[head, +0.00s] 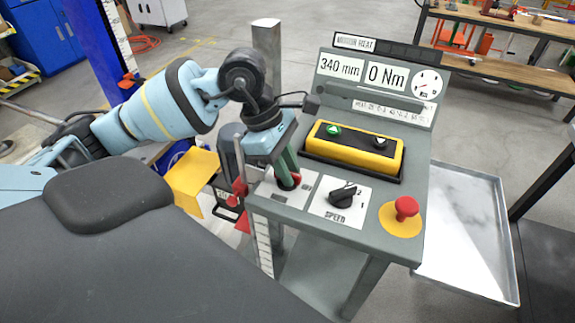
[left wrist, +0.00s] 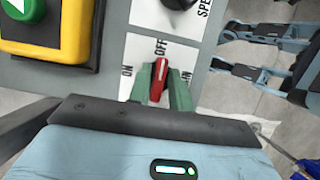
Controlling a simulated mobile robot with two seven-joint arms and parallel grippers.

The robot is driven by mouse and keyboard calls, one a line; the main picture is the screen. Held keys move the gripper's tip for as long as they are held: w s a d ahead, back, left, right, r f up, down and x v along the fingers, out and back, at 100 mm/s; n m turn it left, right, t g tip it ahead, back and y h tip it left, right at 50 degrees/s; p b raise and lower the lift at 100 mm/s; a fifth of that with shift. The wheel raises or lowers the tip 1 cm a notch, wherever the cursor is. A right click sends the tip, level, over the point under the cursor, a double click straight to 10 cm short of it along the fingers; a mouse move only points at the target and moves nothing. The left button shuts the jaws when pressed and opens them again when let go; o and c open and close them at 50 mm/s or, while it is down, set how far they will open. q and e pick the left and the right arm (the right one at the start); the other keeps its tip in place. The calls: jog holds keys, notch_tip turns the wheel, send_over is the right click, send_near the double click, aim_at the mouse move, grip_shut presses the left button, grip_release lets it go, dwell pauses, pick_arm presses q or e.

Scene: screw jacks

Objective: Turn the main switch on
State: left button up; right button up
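The main switch (left wrist: 158,82) is a red handle on a white plate, between the labels ON and OFF. In the left wrist view the handle points up toward OFF, with ON to its left. My left gripper (left wrist: 161,88) has its two green fingers on either side of the handle, and they look closed against it. In the head view, my left gripper (head: 288,179) reaches down to the lower left of the grey control panel (head: 300,207) and hides most of the switch. My right gripper is not in view.
Beside the switch are a black speed knob (head: 342,195), a red emergency button (head: 406,208) and a yellow box (head: 355,147) with green and black buttons. The display (head: 388,77) reads 340 mm and 0 Nm. A metal tray (head: 465,235) lies right of the panel.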

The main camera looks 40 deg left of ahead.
pick_arm(q)
grip_shut()
